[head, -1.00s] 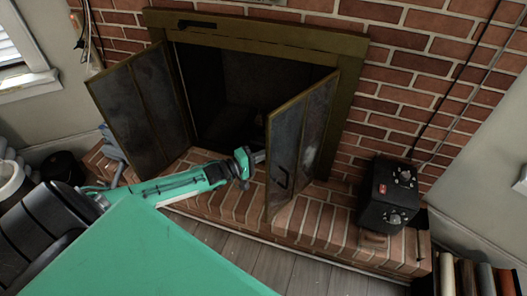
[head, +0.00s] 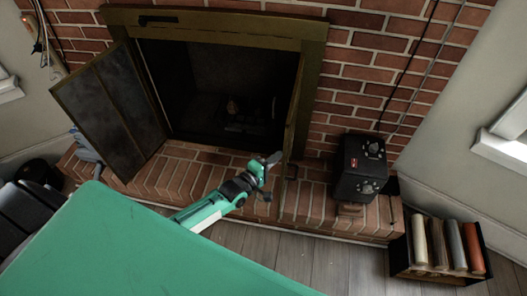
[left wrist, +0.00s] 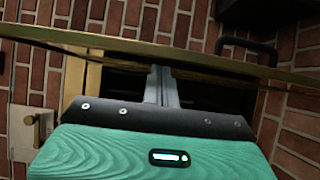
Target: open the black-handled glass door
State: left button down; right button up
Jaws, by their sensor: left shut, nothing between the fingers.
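The black-handled glass door (head: 296,112) is the right fireplace door. In the head view it stands swung out and nearly edge-on. Its black handle (head: 291,171) juts out low on its right side. In the left wrist view the door edge (left wrist: 215,66) crosses as a thin brass-coloured bar, with the black handle (left wrist: 248,48) beyond it. My left gripper (head: 274,158) is shut and empty at the lower part of the door, on the side facing the opening. Its fingers (left wrist: 161,86) point at the door edge; whether they touch is unclear. My right gripper is out of view.
The left fireplace door (head: 108,108) stands open. A brick hearth (head: 183,178) runs below. A black box with knobs (head: 360,170) stands on the hearth at right, beside a crate of rolls (head: 403,245). The wooden floor (head: 320,262) in front is clear.

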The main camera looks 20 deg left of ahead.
pick_arm(q)
jog(key=w+d, duration=0.2)
jog(key=d, duration=0.6)
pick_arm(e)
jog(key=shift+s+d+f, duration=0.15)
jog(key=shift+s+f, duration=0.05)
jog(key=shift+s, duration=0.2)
